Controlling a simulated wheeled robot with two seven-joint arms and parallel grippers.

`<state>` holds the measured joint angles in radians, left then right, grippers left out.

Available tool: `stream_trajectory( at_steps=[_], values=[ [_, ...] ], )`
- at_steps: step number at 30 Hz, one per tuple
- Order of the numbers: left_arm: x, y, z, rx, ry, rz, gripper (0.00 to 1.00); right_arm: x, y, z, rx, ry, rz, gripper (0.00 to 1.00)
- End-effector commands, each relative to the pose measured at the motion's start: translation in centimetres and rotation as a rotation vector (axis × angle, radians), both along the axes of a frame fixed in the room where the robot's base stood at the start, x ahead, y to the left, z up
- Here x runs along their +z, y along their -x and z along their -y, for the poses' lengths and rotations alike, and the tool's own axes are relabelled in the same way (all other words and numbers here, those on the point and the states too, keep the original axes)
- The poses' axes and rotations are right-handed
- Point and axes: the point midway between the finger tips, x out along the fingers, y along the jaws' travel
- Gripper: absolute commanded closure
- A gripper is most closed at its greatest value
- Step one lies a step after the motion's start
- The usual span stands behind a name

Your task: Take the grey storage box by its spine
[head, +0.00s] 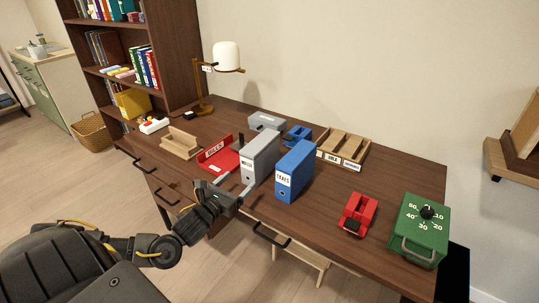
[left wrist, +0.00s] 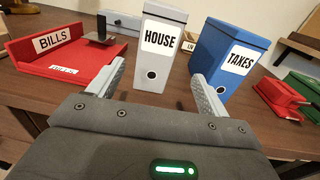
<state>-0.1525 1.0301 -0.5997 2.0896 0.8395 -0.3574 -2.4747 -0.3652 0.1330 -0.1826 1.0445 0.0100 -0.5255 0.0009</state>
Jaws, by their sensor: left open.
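The grey storage box (head: 260,157) stands upright on the desk, left of the blue box. In the left wrist view the grey storage box (left wrist: 160,48) shows its spine with a white HOUSE label and a dark round hole below it. My left gripper (head: 233,188) is open in front of the spine. In the left wrist view the fingers of my left gripper (left wrist: 155,86) point at the spine, one on each side of its lower part, with nothing seen held. I cannot tell whether they reach past its front face. My right gripper is not in view.
A blue TAXES box (head: 294,171) stands close on the right. A red BILLS tray (head: 220,158) lies close on the left. A red device (head: 358,214) and a green timer box (head: 418,229) stand further right. A wooden sorter (head: 343,150) is behind. The desk's front edge is near my gripper.

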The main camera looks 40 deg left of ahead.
Motion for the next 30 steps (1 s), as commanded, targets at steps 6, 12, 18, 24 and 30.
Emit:
stream_trajectory(
  at_steps=[6, 12, 18, 24, 30],
  values=[
    [0.2, -0.2, 0.1, -0.004, -0.01, 0.002, 0.22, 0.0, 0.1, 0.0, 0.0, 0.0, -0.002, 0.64],
    [0.3, -3.0, 0.1, -0.006, -0.009, 0.005, 0.22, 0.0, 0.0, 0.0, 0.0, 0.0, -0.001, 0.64],
    [0.1, -5.4, -0.3, -0.004, -0.008, 0.002, 0.22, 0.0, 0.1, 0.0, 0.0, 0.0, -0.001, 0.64],
    [0.0, -5.8, -0.4, -0.004, -0.008, 0.0, 0.22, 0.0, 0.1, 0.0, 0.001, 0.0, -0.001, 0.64],
    [-0.3, -8.1, -1.2, -0.001, -0.009, 0.003, 0.22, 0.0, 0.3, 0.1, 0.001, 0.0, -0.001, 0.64]
  ],
)
